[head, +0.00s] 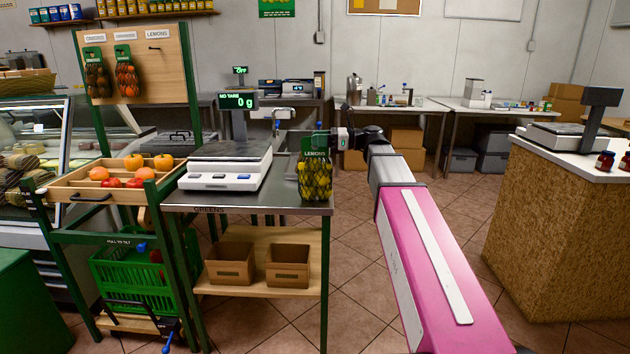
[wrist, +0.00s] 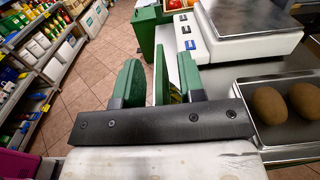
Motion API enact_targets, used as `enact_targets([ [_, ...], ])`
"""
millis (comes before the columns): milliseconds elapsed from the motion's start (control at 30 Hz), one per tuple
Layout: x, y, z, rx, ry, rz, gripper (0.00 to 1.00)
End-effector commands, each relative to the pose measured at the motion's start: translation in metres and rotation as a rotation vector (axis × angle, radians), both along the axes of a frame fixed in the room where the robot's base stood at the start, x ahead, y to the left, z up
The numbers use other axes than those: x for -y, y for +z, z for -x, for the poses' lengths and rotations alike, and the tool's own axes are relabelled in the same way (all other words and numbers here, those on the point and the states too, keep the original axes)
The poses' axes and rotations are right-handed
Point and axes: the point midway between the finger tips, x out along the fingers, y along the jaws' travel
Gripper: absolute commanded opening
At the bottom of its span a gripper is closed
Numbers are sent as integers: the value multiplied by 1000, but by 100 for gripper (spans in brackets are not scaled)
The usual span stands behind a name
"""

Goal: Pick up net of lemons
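The net of lemons (head: 315,181) is a yellow net with a green header card marked LEMONS. In the head view it is upright at the right end of the steel counter, right of the scale. My gripper (head: 337,139) is at the card's upper right. In the wrist view my gripper (wrist: 160,62) has its two green fingers apart. The net's green card (wrist: 162,76) stands between them, with a gap on the left finger's side. A little yellow shows below the card. Most of the net is hidden there.
The scale (head: 226,166) reads 0 g and stands left of the net. A metal tray (wrist: 291,141) with brown round items lies beside my gripper. The hook board (head: 152,62) holds two other nets; its LEMONS hook is empty. Floor right of the counter is clear.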

Motion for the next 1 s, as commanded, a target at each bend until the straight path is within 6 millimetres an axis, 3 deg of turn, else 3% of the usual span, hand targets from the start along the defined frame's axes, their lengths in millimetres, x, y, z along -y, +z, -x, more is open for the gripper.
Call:
enact_targets([
  [233,-3,0,0,0,-1,0,36],
  [333,-3,0,0,0,0,0,4],
  [367,-3,0,0,0,0,0,0],
  [1000,-3,0,0,0,0,1,0],
])
